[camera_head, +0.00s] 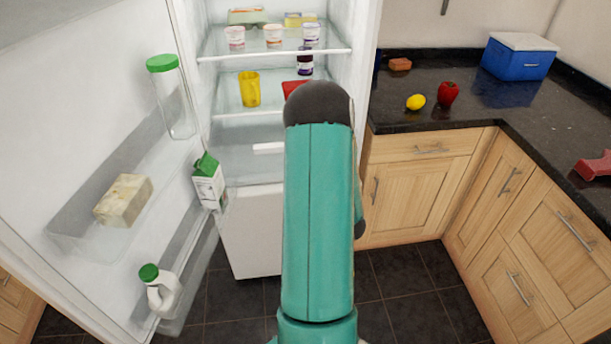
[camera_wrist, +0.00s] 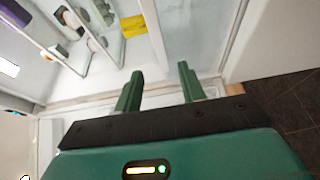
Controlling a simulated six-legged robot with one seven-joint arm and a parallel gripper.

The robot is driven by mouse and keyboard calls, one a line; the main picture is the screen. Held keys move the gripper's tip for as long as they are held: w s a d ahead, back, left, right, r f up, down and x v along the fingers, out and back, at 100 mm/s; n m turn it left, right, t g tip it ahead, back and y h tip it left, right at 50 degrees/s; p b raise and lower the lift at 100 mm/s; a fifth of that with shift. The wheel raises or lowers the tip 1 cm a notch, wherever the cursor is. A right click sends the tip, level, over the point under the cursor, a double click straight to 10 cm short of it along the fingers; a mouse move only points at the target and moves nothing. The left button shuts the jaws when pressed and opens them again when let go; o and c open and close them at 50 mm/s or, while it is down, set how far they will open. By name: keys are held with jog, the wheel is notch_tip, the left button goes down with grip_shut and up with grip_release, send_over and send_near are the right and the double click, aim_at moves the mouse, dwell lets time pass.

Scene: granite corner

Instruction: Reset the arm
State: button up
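My arm (camera_head: 318,220) rises through the middle of the head view in front of the open fridge, and it hides part of the shelves. My gripper shows in the wrist view (camera_wrist: 160,88). Its two green fingers stand apart with nothing between them, so it is open and empty. Beyond the fingers are the fridge's inside wall and shelves, tilted in that view. The gripper itself is hidden behind my arm in the head view.
The fridge door (camera_head: 90,130) stands open at left, holding a green-lidded jar (camera_head: 172,100), a carton (camera_head: 208,182) and a milk jug (camera_head: 160,290). A yellow cup (camera_head: 249,89) stands on a shelf.

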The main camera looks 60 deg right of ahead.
dwell(0.3)
jog(key=w+a+r+m+g, duration=0.35)
jog(key=w+a+r, duration=0.25)
jog(key=w+r, duration=0.35)
jog(key=w+a+r+m+g+y, duration=0.1)
jog(key=w+a+r+m, duration=0.15)
jog(key=a, duration=0.35)
jog(key=w+a+r+m+y, duration=0.1)
jog(key=a+r+m, duration=0.1)
jog(key=a+r, duration=0.25)
jog(key=s+a+r+m+g+y, duration=0.1)
jog(key=s+a+r, duration=0.1)
jog(key=a, duration=0.6)
jog(key=s+a+r+m+g+y, duration=0.2)
jog(key=a, duration=0.5)
jog(key=s+a+r+m+g+y, duration=0.1)
jog(key=s+a+g+y, duration=0.1)
jog(key=s+a, duration=1.1)
jog(key=shift+s+a+r+m+g+y, duration=0.15)
jog(key=shift+a+r+m+g+y, duration=0.2)
jog(key=shift+a+g, duration=0.3)
jog(key=shift+d, duration=0.15)
